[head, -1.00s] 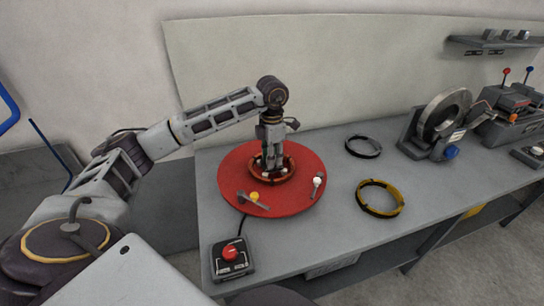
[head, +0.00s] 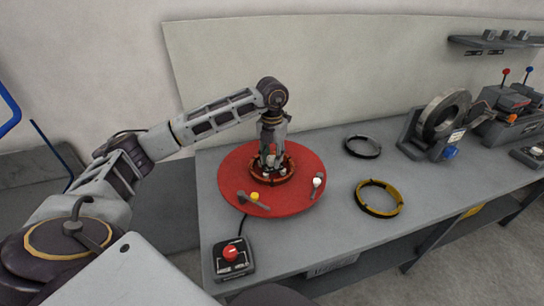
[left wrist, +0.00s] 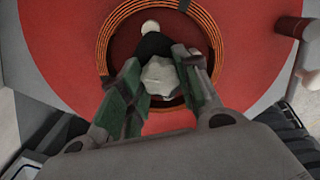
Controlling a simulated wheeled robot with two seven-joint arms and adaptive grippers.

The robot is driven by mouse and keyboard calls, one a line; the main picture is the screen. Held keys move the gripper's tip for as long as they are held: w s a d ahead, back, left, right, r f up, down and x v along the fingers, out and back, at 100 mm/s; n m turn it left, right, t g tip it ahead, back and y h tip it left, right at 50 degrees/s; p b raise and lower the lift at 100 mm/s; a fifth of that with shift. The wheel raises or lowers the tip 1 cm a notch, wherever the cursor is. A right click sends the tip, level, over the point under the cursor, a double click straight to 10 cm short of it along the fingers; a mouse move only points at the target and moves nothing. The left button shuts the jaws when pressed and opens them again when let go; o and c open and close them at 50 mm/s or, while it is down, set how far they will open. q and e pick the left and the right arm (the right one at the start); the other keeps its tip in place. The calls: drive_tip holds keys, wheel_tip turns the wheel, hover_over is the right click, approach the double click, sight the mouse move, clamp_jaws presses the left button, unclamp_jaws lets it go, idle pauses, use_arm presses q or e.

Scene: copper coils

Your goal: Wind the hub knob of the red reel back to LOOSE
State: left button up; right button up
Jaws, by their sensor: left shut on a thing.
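The red reel (head: 232,178) lies flat on the left part of the grey bench, with a ring of copper coil (head: 291,172) around its hub. My left gripper (head: 271,164) points down at the hub from above. In the left wrist view its two fingers (left wrist: 159,72) are shut on the pale faceted hub knob (left wrist: 160,78). A dark arm with a white ball (left wrist: 151,27) shows just beyond the knob. The gripper hides part of the hub, and I cannot read any LOOSE mark. My right gripper is not in view.
Yellow-tipped (head: 254,196) and white-tipped (head: 317,182) levers sit on the reel's face. A red-button box (head: 231,257) stands in front. A dark ring (head: 362,146) and a yellow ring (head: 379,198) lie to the right. A machine with a grey ring (head: 446,115) stands farther right.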

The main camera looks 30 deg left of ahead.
sight(272, 158)
use_arm(q)
drive_tip(key=shift+n, duration=1.1)
drive_tip(key=o, duration=1)
drive_tip(key=shift+o, duration=0.2)
wheel_tip(272, 158, up, 12)
idle(0.7)
